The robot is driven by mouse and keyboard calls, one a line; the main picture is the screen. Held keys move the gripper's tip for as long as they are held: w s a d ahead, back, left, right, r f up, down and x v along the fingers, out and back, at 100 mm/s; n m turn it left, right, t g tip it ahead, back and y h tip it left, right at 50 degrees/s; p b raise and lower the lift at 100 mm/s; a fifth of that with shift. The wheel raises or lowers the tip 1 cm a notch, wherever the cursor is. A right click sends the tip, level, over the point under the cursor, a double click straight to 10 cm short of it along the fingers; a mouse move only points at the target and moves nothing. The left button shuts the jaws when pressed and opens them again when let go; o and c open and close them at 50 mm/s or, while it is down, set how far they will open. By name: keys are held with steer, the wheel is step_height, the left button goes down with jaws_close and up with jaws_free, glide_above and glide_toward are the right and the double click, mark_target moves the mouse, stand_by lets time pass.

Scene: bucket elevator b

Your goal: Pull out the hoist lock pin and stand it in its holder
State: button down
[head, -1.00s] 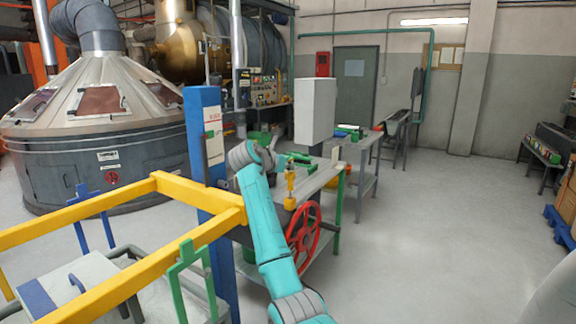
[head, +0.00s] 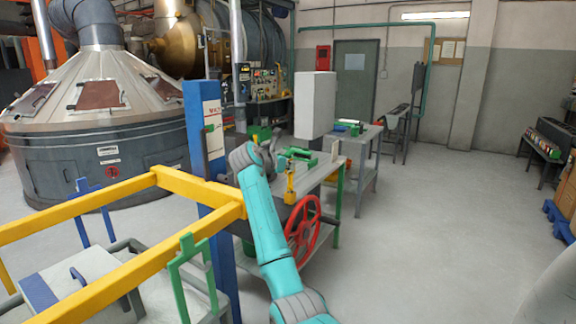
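The red hoist handwheel (head: 303,231) stands upright at the front of a grey workbench (head: 318,180). A small upright yellow part (head: 290,186) is above and left of the wheel, at the bench's near edge; I cannot tell whether it is the lock pin or its holder. My gripper (head: 272,150) is at the end of my teal arm, over the left part of the bench, left of and above the yellow part. Its fingers are small and partly hidden by my wrist, so their opening does not show. No pin can be made out in it.
A blue post (head: 206,145) with a sign stands just left of my arm. A yellow frame (head: 150,262) fills the lower left.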

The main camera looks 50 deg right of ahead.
steer(key=shift+f, duration=0.45)
steer(key=c, duration=1.2)
jaws_free()
steer(key=shift+c, duration=0.2)
steer(key=v, duration=1.2)
